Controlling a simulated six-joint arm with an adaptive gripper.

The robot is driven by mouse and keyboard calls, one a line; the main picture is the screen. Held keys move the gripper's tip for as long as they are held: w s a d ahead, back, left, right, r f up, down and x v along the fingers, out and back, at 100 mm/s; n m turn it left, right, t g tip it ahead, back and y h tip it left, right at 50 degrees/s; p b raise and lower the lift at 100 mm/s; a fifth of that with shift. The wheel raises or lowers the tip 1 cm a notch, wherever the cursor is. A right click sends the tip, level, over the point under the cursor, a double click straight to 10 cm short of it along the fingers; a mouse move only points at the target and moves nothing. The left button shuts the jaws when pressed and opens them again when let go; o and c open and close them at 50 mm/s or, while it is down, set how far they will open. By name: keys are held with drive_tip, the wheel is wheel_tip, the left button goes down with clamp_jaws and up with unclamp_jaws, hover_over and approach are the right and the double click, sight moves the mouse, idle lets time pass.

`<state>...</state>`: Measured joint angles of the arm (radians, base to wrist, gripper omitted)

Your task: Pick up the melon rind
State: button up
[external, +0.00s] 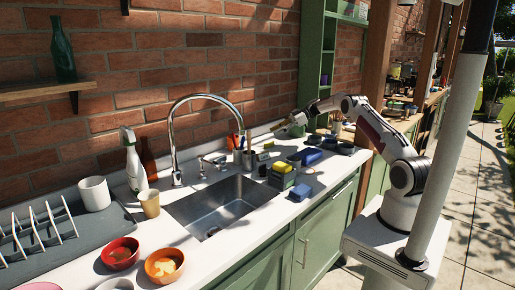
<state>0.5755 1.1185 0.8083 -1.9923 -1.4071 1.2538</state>
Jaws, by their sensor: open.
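My gripper (283,125) is at the end of my arm, above the back of the counter to the right of the sink. It is small in the external view, and the gap between its fingers is hard to see. It is open. I cannot make out a melon rind for sure. An orange bowl (151,268) at the front left holds yellow-orange pieces that are too small to name. My gripper is far from this bowl, on the other side of the sink.
The steel sink (213,208) and its tall faucet (172,130) lie left of my gripper. A caddy with a yellow sponge (282,167) and several blue containers (312,157) crowd the counter below it. A spray bottle (133,165), white mug (95,193) and dish rack (40,230) stand left.

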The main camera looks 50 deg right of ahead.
sight(272, 142)
drive_tip(key=shift+f, duration=0.25)
drive_tip(key=shift+f, duration=0.5)
wheel_tip(272, 142, down, 3)
drive_tip(key=shift+f, duration=0.1)
drive_tip(key=shift+x, duration=0.95)
drive_tip(key=shift+w+a+f, duration=0.25)
drive_tip(key=shift+a+f, duration=0.15)
drive_tip(key=shift+a, duration=0.05)
drive_tip(key=shift+c, duration=0.5)
clamp_jaws()
